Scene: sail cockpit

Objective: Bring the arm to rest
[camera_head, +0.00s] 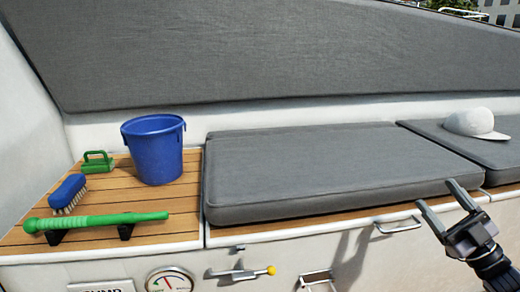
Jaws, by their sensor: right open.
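My right gripper (438,201) is at the right side, in front of the grey seat cushion's front edge. Its two fingers are spread apart and nothing is between them. The grey cushion (320,165) lies on the wooden bench behind it. My left gripper is not in the picture.
A blue bucket (153,150), a green-handled pad (97,162), a blue brush (68,193) and a green bar (96,221) on dark supports are on the slatted deck (182,205). A white cap (475,123) lies on the right cushion. A metal handle (398,226) sticks out near my gripper.

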